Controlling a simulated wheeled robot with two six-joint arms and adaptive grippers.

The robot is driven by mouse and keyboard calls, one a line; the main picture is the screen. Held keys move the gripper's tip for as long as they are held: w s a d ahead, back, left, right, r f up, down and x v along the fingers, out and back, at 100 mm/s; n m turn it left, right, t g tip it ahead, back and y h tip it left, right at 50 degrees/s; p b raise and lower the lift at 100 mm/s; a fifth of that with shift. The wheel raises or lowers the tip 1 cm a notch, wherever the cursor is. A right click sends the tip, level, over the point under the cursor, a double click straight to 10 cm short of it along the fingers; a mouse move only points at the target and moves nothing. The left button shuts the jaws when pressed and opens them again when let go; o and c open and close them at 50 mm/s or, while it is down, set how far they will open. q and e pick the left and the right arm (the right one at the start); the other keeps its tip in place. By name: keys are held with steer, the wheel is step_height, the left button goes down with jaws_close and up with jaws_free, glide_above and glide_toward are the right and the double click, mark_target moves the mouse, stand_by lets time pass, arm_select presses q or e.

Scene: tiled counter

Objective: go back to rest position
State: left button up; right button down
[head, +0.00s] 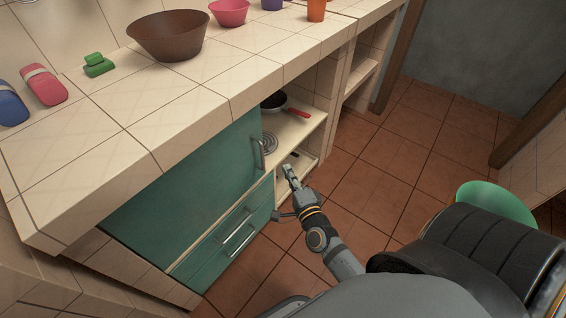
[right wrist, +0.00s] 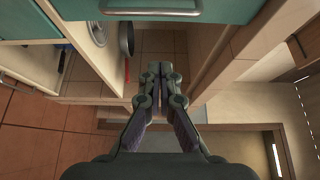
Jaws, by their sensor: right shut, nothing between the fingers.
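My right gripper (head: 290,175) is low in front of the open shelf of the counter, just right of the green drawers. In the right wrist view the right gripper (right wrist: 160,72) has its fingertips together with nothing between them. It holds nothing and appears apart from the shelf. My left gripper is not in view.
The tiled counter (head: 120,120) carries a brown bowl (head: 168,38), a pink bowl (head: 230,12), an orange cup (head: 316,10) and a green object (head: 98,66). A pan (head: 275,102) sits on the shelf. Drawer handles (head: 238,240) stick out.

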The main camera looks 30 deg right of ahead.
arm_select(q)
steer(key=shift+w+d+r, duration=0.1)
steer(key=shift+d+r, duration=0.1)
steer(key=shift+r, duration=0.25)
arm_select(e)
steer(key=shift+s, duration=0.55)
steer(key=shift+d, duration=0.1)
